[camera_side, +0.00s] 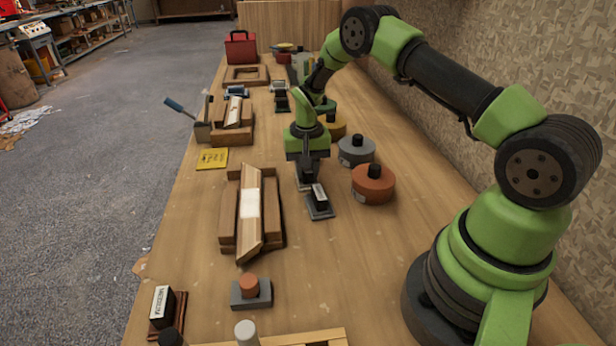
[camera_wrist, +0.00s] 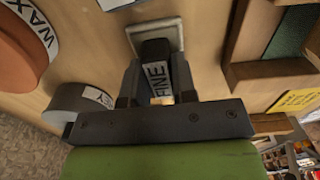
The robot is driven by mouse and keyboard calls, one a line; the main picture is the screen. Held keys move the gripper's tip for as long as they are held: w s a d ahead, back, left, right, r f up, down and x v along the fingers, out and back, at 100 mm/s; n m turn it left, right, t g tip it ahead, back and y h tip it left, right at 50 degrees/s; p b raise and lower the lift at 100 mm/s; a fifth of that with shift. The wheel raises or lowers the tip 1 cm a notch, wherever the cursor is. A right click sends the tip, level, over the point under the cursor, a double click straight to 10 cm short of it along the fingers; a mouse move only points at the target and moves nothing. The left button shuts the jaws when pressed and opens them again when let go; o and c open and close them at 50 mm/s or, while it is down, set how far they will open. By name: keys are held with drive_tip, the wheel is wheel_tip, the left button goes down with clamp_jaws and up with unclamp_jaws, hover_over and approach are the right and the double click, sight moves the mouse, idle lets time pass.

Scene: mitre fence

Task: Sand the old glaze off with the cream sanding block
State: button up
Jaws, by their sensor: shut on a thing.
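My gripper (camera_side: 311,183) is shut on the dark handle of a sanding block (camera_side: 320,202). In the wrist view the handle, labelled FINE (camera_wrist: 158,76), sits between the fingers of my gripper (camera_wrist: 155,90), above a pale, greyish-cream base. I cannot tell whether the base touches the table. A wooden mitre fence (camera_side: 273,212) lies to the left of the gripper. It holds an angled wooden strip (camera_side: 247,236) with a whitish patch (camera_side: 250,204), perhaps the old glaze. The block is apart from the strip.
Orange-brown WAX (camera_side: 373,187) and grey (camera_side: 356,152) round tins stand right of the gripper. A block labelled MEDIUM (camera_side: 162,305) and a grey block with an orange knob (camera_side: 250,292) are in front. A second wooden fixture (camera_side: 233,137) and a yellow card (camera_side: 212,158) lie behind left.

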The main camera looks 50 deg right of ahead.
clamp_jaws()
drive_tip(key=shift+r, duration=3.55)
drive_tip(key=w+a+r+n, duration=0.1)
drive_tip(key=a+r+n, duration=0.1)
drive_tip(key=a+n, duration=0.2)
drive_tip(key=w+a+r+n+t+h, duration=0.1)
drive_tip(key=a+n, duration=0.4)
drive_tip(key=a, duration=0.6)
drive_tip(key=shift+r, duration=0.85)
drive_tip(key=f, duration=0.4)
drive_tip(key=shift+w+d+f, duration=0.15)
drive_tip(key=shift+w+f, duration=0.05)
drive_tip(key=shift+f, duration=0.15)
drive_tip(key=shift+r, duration=0.2)
